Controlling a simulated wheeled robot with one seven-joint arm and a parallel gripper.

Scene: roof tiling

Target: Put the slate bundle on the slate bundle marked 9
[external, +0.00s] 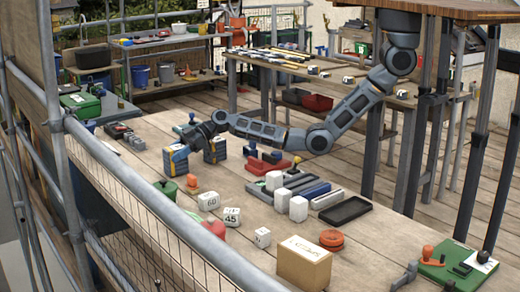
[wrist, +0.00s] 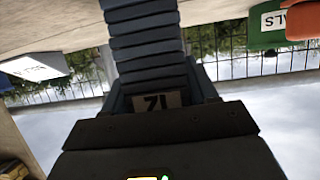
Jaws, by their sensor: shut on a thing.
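My gripper (external: 184,150) is shut on a slate bundle (external: 174,160), a dark blue-grey stack with a yellowish band, at the left part of the long wooden table. In the wrist view the held slate bundle (wrist: 148,40) shows as stacked layers running up from the jaws, with a pale tag that seems to read 12 upside down. A second, similar slate bundle (external: 215,151) stands just to the right of the gripper. No mark 9 is readable on it. I cannot tell whether the held bundle touches the table.
White blocks marked 60 (external: 208,201) and 45 (external: 231,217) stand nearer the camera. A green pot (external: 166,191) and orange object (external: 192,183) are close in front. A red tool (external: 268,163) lies to the right. Scaffold rails run along the table's left edge.

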